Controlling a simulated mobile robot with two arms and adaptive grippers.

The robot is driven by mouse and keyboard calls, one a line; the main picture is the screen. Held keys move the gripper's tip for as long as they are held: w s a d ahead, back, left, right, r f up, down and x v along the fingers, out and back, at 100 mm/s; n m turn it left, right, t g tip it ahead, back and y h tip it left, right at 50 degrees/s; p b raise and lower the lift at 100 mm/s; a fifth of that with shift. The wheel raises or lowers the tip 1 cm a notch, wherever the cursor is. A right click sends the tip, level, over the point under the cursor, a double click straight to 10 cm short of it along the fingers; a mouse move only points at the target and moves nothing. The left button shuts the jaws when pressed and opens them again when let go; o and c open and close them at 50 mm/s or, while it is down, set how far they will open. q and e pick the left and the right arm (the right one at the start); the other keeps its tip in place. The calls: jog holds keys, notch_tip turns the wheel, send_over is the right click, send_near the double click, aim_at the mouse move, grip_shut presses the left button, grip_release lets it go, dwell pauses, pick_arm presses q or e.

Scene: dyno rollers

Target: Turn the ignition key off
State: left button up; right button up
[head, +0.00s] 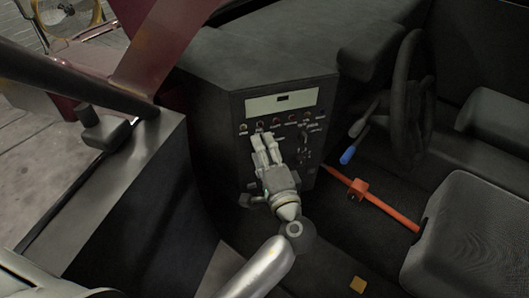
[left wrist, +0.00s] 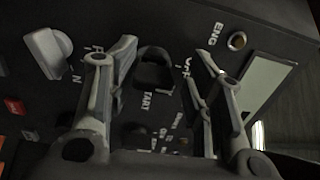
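The control panel (head: 307,101) is a dark console face with a pale display strip and rows of small knobs. In the left wrist view, a dark key-like knob (left wrist: 154,73) sits on the panel, with "START" lettering below it and partly hidden lettering to its right. I take it for the ignition key; its exact turn is hard to read. My left gripper (head: 263,137) is at the panel in the head view, hiding part of it. In the left wrist view its fingers (left wrist: 165,50) are spread apart on either side of the dark knob, with gaps visible. My right gripper is not in view.
A steering wheel (head: 407,98), a blue-tipped lever (head: 348,155), an orange-red bar (head: 385,210) and a seat (head: 475,240) are to the right.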

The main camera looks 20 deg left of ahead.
pick_arm(q)
jog(key=shift+w+a+f, duration=0.1)
jog(key=shift+w+f, duration=0.05)
jog(key=shift+f, duration=0.1)
jog(key=shift+s, duration=0.2)
jog(key=v, duration=0.7)
jog(key=shift+d, duration=0.2)
